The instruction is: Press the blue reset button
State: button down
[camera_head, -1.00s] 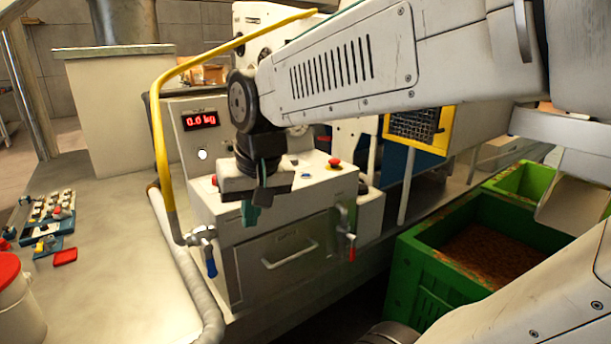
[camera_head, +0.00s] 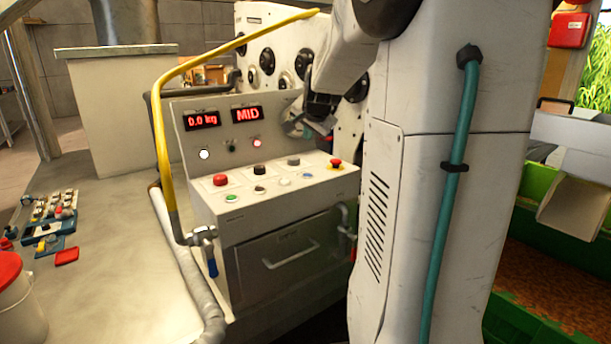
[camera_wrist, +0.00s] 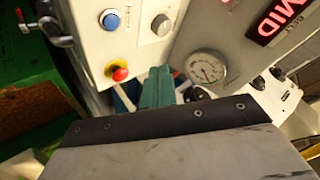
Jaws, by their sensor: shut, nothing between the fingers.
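The blue button (camera_wrist: 111,20) sits in a metal ring on the light panel at the top left of the wrist view. In the head view it shows small at the front right of the white control box (camera_head: 308,175). My gripper (camera_wrist: 157,75) has its teal fingers shut and empty. In the wrist view they point toward the panel edge, right of the red mushroom button and below the blue button, apart from it in the picture. In the head view my gripper (camera_head: 329,124) is above the back right of the box, partly hidden by my arm.
The red mushroom button on yellow (camera_head: 336,163) is close to the blue one. A red button (camera_head: 220,180), black knob (camera_head: 259,170) and green button (camera_head: 260,187) share the panel. Behind stands a display panel reading MID (camera_head: 247,114). A yellow rail (camera_head: 158,130) runs along the left.

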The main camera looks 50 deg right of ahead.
aim_at(308, 176)
jog(key=shift+f, duration=4.45)
jog(key=shift+f, duration=0.1)
jog(key=shift+f, duration=0.3)
jog(key=shift+a+f, duration=0.1)
jog(key=shift+f, duration=0.3)
jog(key=shift+r, duration=0.85)
jog(key=shift+r, duration=2.5)
